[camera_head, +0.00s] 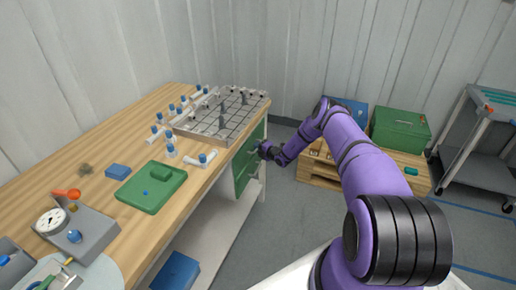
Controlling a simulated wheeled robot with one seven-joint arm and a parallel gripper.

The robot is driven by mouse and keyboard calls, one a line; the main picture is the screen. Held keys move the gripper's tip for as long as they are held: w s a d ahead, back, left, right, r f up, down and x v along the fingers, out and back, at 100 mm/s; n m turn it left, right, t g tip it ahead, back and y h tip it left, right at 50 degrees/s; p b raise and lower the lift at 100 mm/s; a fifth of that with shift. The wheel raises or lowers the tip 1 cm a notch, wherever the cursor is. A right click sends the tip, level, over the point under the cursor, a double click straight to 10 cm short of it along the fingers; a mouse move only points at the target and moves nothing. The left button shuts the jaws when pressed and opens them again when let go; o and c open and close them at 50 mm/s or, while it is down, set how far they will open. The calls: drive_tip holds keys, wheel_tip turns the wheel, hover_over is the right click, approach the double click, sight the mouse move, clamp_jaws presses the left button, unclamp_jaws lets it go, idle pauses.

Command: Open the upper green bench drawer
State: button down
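The green bench drawers (247,157) are under the far right end of the wooden bench, with their fronts facing right toward my arm. The upper and lower drawer fronts are seen at a steep angle, and both look flush with the bench. My purple arm reaches in from the lower right. My gripper (265,150) is small and dark in this view, beside or against the upper part of the green drawer fronts. The drawer handle cannot be made out. Whether the fingers touch it, and whether they are open or shut, is too small to tell.
The wooden bench (110,150) carries a grid rack (222,115), blue-capped fittings, a green tray (150,187) and a gauge (50,222). A pallet (318,168) with green (400,130) and blue boxes stands behind my arm. A grey cart (475,165) is at right. A blue bin (175,272) sits below the bench.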

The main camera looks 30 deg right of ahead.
drive_tip(key=s+d, duration=1.6)
drive_tip(key=s, duration=0.5)
drive_tip(key=shift+d, duration=0.2)
drive_tip(key=c, duration=1.4)
unclamp_jaws()
drive_tip(key=v, duration=1)
drive_tip(key=shift+s, duration=0.35)
drive_tip(key=shift+d, duration=0.1)
